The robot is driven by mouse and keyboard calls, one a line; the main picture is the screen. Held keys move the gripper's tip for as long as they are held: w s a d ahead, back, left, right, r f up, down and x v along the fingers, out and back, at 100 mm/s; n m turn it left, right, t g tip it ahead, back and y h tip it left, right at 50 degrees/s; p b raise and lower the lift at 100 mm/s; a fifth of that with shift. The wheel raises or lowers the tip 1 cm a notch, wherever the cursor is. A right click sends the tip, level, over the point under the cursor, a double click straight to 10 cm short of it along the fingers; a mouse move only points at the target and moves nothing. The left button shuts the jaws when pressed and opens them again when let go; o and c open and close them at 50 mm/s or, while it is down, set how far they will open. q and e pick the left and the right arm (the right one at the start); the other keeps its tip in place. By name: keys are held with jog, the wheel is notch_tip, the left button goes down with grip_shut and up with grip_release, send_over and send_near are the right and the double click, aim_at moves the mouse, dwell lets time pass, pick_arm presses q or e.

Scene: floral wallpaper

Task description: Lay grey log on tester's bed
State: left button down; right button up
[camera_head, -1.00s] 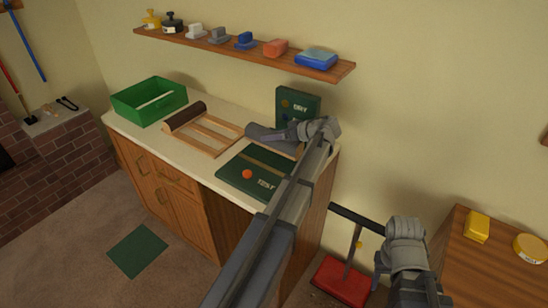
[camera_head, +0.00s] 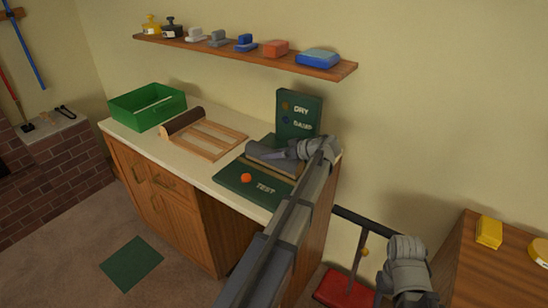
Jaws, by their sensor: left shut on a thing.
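The tester is dark green. Its flat base (camera_head: 232,176) has an orange knob and the word TEST, and its upright panel (camera_head: 299,103) reads DRY and DAMP. The grey log (camera_head: 262,155) lies across the rear part of the base, at or just above the bed; I cannot tell whether it touches. My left gripper (camera_head: 292,151) is shut on the log's right part. My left arm hides the tester's right edge. My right gripper (camera_head: 407,262) is low at the right, away from the tester; its fingers are not clear.
A slatted wooden rack (camera_head: 213,139) with a dark brown log (camera_head: 182,121) stands left of the tester. A green crate (camera_head: 147,107) is farther left on the counter. A wall shelf (camera_head: 240,52) hangs above. A red-based stand (camera_head: 345,287) is below right, beside a wooden cabinet (camera_head: 492,270).

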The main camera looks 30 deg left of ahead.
pick_arm(q)
jog(key=shift+c, duration=1)
grip_release()
jog(key=shift+d, duration=0.1)
jog(key=shift+d+r, duration=0.25)
jog(key=shift+d, duration=0.05)
jog(key=p+v, duration=0.5)
jog(key=v, duration=0.5)
jog(key=shift+d+r, duration=0.2)
jog(key=shift+d, duration=0.35)
